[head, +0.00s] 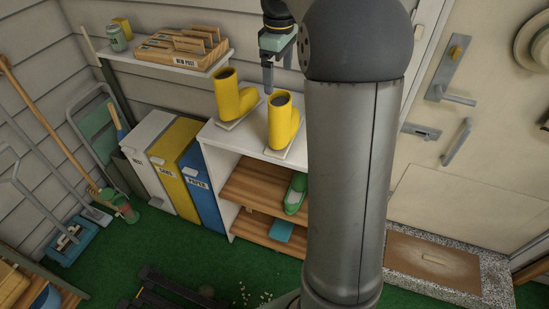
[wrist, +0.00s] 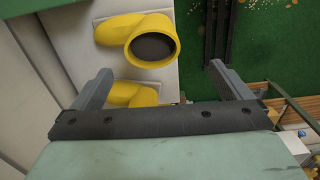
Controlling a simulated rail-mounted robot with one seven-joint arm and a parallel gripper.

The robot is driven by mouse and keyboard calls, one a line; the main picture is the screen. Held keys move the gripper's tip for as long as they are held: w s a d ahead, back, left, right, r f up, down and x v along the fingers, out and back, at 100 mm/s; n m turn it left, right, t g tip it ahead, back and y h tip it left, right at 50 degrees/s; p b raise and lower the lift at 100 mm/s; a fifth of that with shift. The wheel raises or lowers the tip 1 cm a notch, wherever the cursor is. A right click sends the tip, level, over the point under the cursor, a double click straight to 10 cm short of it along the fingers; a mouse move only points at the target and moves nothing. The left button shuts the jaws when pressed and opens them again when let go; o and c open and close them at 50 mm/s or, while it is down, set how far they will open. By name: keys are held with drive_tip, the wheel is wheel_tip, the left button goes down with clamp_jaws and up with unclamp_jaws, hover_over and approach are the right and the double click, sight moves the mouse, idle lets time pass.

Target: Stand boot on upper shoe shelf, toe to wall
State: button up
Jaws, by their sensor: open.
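Two yellow boots stand upright on the white top of the shoe cabinet (head: 222,137). The left boot (head: 229,99) and the right boot (head: 281,128) have dark openings facing up. In the wrist view, the nearer boot (wrist: 110,29) shows its round opening and its toe to the left; the other boot (wrist: 130,94) is partly hidden by my gripper. My gripper (head: 277,80) is open and empty above and behind the right boot, apart from both boots. The upper wooden shelf (head: 248,187) holds a green shoe (head: 296,192), partly hidden by my arm.
The lower wooden shelf (head: 258,229) holds a teal item (head: 281,230). White, yellow and blue bins (head: 205,190) stand left of the cabinet. A wall shelf (head: 178,68) with a mail rack (head: 180,48) is at upper left. Green floor in front is partly clear.

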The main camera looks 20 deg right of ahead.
drive_tip(key=s+a+f+m, duration=0.3)
drive_tip(key=s+a, duration=0.5)
drive_tip(key=s, duration=0.3)
drive_tip(key=shift+a+f, duration=0.2)
drive_tip(key=shift+a, duration=0.1)
drive_tip(key=s+a+f+m, duration=0.1)
drive_tip(key=s+a+f, duration=0.1)
drive_tip(key=s, duration=0.3)
drive_tip(key=s+a+f+m, duration=0.1)
drive_tip(key=s+f+m, duration=0.1)
drive_tip(key=s+f, duration=0.2)
drive_tip(key=s+a+f+m, duration=0.2)
drive_tip(key=s+f, duration=0.1)
drive_tip(key=s, duration=0.4)
drive_tip(key=shift+s+a+f+t, duration=0.15)
drive_tip(key=shift+a+t, duration=0.15)
drive_tip(key=c, duration=0.3)
drive_tip(key=shift+c, duration=0.2)
